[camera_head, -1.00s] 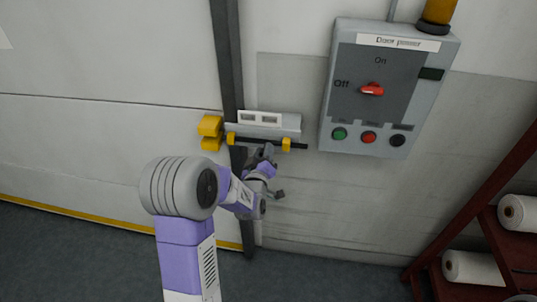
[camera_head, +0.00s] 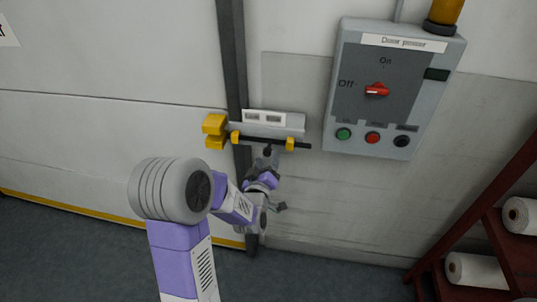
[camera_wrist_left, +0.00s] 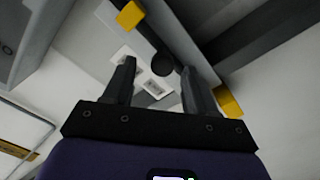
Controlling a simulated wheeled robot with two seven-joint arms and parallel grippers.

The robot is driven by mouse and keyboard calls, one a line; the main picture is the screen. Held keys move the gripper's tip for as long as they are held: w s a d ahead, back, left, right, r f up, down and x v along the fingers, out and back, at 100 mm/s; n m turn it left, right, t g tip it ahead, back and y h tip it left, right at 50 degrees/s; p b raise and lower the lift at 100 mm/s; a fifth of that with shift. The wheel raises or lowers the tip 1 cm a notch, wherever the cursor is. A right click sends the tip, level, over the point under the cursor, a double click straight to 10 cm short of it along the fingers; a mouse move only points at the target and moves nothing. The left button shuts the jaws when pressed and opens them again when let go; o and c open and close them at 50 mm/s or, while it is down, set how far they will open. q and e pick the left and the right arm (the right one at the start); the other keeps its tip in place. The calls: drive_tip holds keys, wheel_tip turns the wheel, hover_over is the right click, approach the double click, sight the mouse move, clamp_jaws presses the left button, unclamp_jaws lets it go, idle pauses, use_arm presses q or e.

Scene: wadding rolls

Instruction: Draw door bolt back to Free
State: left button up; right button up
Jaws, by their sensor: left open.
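The door bolt is a dark rod (camera_head: 270,141) running through yellow guides on a grey plate (camera_head: 293,124) with a white two-part label (camera_head: 264,118). A yellow keeper (camera_head: 214,129) is at its left. In the left wrist view, the bolt's dark round knob (camera_wrist_left: 162,65) appears between my fingertips. My left gripper (camera_head: 266,153) is open, just below the rod in the head view; it also shows in the left wrist view (camera_wrist_left: 159,68). I cannot tell whether the fingers touch the knob. The label's wording is too small to read. My right gripper is not in view.
A grey door power box (camera_head: 350,135) is on the wall to the right, with a red switch (camera_head: 377,90) and several buttons. A dark red rack (camera_head: 500,232) with white rolls (camera_head: 474,269) stands at lower right. The wall below the bolt is clear.

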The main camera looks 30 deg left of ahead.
use_arm(q)
drive_tip(key=shift+v, duration=1.6)
drive_tip(key=s+d+f+m+g+h, duration=0.1)
drive_tip(key=d+f+m+g+h, duration=0.2)
drive_tip(key=f, duration=0.5)
drive_tip(key=s+d+f+m+g+h, duration=0.1)
drive_tip(key=s+d+f+g+h, duration=0.1)
drive_tip(key=d+f, duration=0.45)
drive_tip(key=s+d+f+m+g+h, duration=0.1)
drive_tip(key=d+f+m+g+h, duration=0.15)
drive_tip(key=f, duration=0.75)
drive_tip(key=s+d+f+m+g+h, duration=0.3)
drive_tip(key=s+d+f+g, duration=0.5)
drive_tip(key=s, duration=0.8)
drive_tip(key=d+f, duration=0.3)
drive_tip(key=d, duration=0.1)
drive_tip(key=shift+d+g+h, duration=0.2)
drive_tip(key=shift+g+h, duration=0.15)
drive_tip(key=shift+w, duration=0.1)
